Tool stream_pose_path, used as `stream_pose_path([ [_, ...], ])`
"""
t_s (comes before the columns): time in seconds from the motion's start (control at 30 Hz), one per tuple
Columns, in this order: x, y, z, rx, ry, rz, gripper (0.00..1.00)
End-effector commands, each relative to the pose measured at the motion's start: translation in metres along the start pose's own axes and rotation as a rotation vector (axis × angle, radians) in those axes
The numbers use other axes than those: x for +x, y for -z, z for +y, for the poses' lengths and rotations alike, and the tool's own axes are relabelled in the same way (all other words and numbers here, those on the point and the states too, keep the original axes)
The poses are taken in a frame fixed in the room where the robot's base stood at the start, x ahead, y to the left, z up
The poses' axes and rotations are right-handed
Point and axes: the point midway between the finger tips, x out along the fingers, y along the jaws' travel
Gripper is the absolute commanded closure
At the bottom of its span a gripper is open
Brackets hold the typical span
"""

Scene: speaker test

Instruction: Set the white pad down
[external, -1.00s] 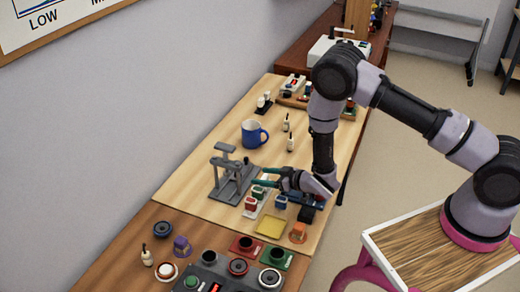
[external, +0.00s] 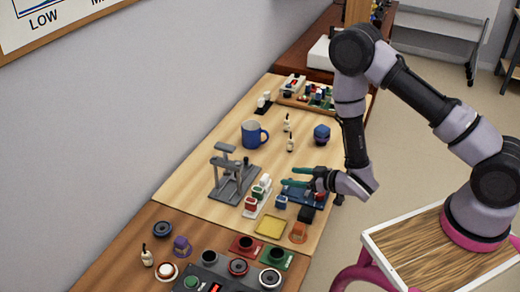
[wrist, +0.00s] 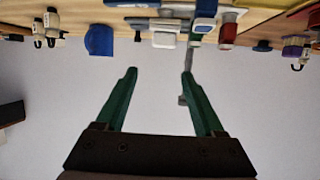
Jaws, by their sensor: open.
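The white pad (external: 265,180) is a small white block at the far end of a white rack (external: 249,214), in line with a green block (external: 257,190) and a red block (external: 251,202). The wrist view, which looks upside down, shows what appears to be the same white pad (wrist: 164,40). My gripper (external: 284,177) is open and empty, to the right of the white pad and apart from it. Its two green fingers (wrist: 159,72) are spread with nothing between them. Whether the pad sits fully flat in the rack is too small to tell.
A grey stand (external: 235,182) rises just left of the rack. A blue block (external: 281,202), a blue tray (external: 318,196) and a dark block (external: 306,214) lie near or below my gripper. A yellow pad (external: 270,227) is in front; a blue mug (external: 252,134) stands farther back.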

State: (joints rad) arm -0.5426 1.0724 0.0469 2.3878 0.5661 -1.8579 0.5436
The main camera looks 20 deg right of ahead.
Motion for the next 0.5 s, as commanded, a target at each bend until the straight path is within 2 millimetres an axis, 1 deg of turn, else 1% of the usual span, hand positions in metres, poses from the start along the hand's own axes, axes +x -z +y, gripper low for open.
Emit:
stream_pose_path([
  [0.13,0.004,0.046,0.034,0.058,-0.08,-0.008,0.3],
  [0.17,0.003,0.058,0.044,0.076,-0.103,-0.015,0.3],
  [0.2,0.001,0.075,0.057,0.101,-0.132,-0.024,0.3],
  [0.27,-0.005,0.1,0.077,0.142,-0.176,-0.042,0.3],
  [0.3,-0.01,0.116,0.089,0.17,-0.202,-0.056,0.3],
  [0.37,-0.021,0.138,0.105,0.21,-0.238,-0.076,0.3],
  [0.4,-0.029,0.153,0.117,0.237,-0.261,-0.089,0.3],
  [0.47,-0.044,0.173,0.131,0.276,-0.29,-0.111,0.3],
  [0.5,-0.055,0.186,0.139,0.301,-0.308,-0.126,0.3],
])
